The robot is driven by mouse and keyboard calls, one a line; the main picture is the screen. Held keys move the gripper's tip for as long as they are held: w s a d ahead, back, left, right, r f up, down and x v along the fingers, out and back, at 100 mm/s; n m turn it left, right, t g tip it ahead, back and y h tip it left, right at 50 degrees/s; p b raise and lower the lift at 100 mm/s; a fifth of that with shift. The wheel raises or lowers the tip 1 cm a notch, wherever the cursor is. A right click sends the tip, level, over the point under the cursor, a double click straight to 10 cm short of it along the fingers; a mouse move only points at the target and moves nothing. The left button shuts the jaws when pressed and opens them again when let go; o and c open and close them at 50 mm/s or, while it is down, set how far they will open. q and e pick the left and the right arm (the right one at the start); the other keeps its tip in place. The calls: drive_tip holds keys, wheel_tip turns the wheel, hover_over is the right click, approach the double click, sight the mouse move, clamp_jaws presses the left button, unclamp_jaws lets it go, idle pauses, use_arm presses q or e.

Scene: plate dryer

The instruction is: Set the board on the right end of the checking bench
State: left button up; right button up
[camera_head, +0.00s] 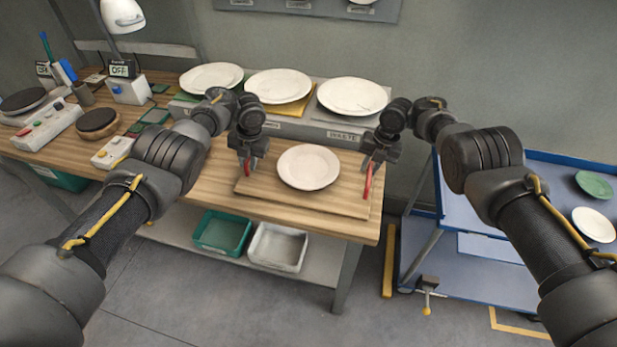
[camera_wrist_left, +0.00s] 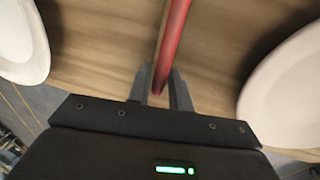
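The board (camera_head: 325,204) is a light wooden rectangle at the right end of the checking bench (camera_head: 205,192), with a red handle at each side. A white plate (camera_head: 308,167) lies on it. The board looks flat on or very close to the bench top; any small gap cannot be seen. My left gripper (camera_head: 247,163) is at its left handle. In the left wrist view my left gripper (camera_wrist_left: 161,82) has its fingers closed around the red handle (camera_wrist_left: 172,35). My right gripper (camera_head: 370,170) is at the right handle and looks closed on it, its fingertips partly hidden.
Three white plates (camera_head: 349,95) stand on a raised shelf behind the board. A lamp (camera_head: 122,14), scales and small boxes fill the bench's left. Green (camera_head: 222,231) and white bins (camera_head: 277,247) sit on the lower shelf. A blue cart (camera_head: 555,208) with plates stands at the right.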

use_arm(q)
drive_tip(key=shift+o, duration=1.1)
drive_tip(key=shift+s+r, duration=0.1)
use_arm(e)
drive_tip(key=shift+o, duration=1.1)
drive_tip(key=shift+r, duration=0.1)
drive_tip(key=shift+s, duration=0.15)
use_arm(q)
drive_tip(key=shift+a, duration=0.1)
wheel_tip(320, 180, up, 12)
drive_tip(key=d, duration=0.2)
drive_tip(key=shift+s+d, duration=0.15)
use_arm(e)
wheel_tip(320, 180, up, 12)
drive_tip(key=d, duration=0.2)
drive_tip(key=shift+s+d, duration=0.2)
drive_tip(key=shift+d, duration=0.05)
use_arm(q)
drive_tip(key=shift+f, duration=0.2)
